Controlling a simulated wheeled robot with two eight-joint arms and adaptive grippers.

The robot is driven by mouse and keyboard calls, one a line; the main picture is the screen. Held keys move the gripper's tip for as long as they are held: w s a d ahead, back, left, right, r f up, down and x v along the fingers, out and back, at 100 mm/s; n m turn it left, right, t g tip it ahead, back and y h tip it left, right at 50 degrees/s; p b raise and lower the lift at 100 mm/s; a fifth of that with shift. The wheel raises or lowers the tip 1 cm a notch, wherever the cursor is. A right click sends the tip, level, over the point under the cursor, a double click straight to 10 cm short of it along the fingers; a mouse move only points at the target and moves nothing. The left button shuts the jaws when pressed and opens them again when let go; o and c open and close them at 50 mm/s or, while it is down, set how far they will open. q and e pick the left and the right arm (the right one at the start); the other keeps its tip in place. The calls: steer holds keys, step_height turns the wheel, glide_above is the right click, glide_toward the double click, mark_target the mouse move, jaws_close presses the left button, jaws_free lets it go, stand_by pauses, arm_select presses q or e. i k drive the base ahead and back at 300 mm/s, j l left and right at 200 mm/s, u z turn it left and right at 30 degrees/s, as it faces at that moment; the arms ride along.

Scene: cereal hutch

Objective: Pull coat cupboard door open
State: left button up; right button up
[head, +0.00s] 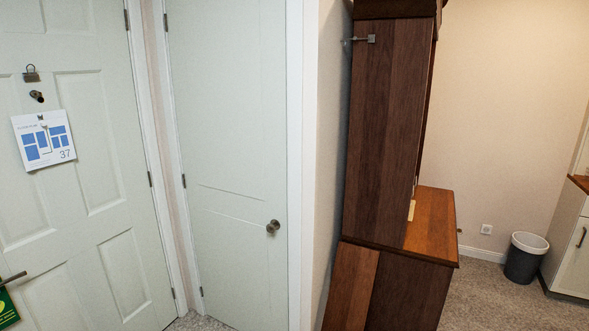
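A narrow pale door (230,150), which looks like the coat cupboard door, stands shut in its white frame left of the middle. Its round metal knob (273,227) is on the right side, low on the door. Its hinges are on the left edge. Neither of my grippers shows in the head view.
A wider white panelled door (75,190) with a lever handle, a paper plan and a green sign is at the left. A tall dark wooden hutch (390,130) stands close on the right. A grey bin (526,260) and white cabinet (569,240) are farther right. Carpet (485,300) is clear before the bin.

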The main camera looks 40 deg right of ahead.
mark_target(228, 57)
steer(key=z, duration=1)
